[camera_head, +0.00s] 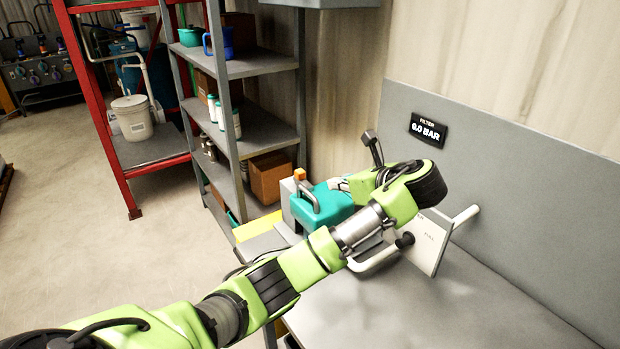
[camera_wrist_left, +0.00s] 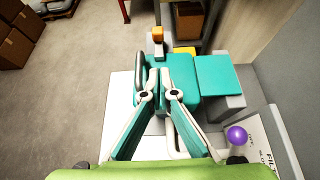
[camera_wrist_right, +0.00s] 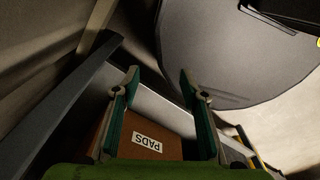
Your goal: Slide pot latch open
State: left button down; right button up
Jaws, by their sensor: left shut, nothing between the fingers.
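The teal pot (camera_head: 322,207) sits on the grey bench, with a grey curved handle on its near side. It also shows in the left wrist view as a teal housing (camera_wrist_left: 184,62), with a grey handle (camera_wrist_left: 140,72) on its left. An orange-tipped upright piece (camera_head: 300,175) stands behind it; I cannot tell whether this is the latch. My left gripper (camera_wrist_left: 158,75) is shut and empty, its fingertips over the pot's near left part; contact is unclear. In the head view my arm hides part of the pot. My right gripper (camera_wrist_right: 158,77) is open and empty, away from the pot.
A wall display (camera_head: 428,130) reads 6.0 BAR. Grey shelves (camera_head: 262,133) stand behind. A box marked PADS (camera_wrist_right: 150,138) lies below my right gripper. The bench front is clear.

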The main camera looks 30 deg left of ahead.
pick_arm(q)
jog(key=p, duration=0.1)
send_near(300, 170)
jog(key=d+f, duration=0.1)
jog(key=s+d+f, duration=0.1)
jog(key=f, duration=0.1)
jog(key=shift+d, duration=0.2)
jog(key=x, duration=0.1)
jog(key=p+x, duration=0.1)
jog(key=x, duration=0.1)
jog(key=r+p+x, duration=0.1)
jog(key=x, duration=0.1)
jog(key=shift+w+a, duration=0.2)
jog(key=shift+a, duration=0.25)
jog(key=shift+w+a+f, duration=0.15)
jog(key=shift+w+a, duration=0.15)
jog(key=shift+a, duration=0.4)
pick_arm(e)
jog(key=shift+w+d+r, duration=0.1)
jog(key=shift+w+r, duration=0.35)
jog(key=shift+r, duration=0.4)
jog(key=shift+w+r, duration=0.45)
jog(key=shift+r, duration=0.35)
jog(key=shift+w, duration=0.1)
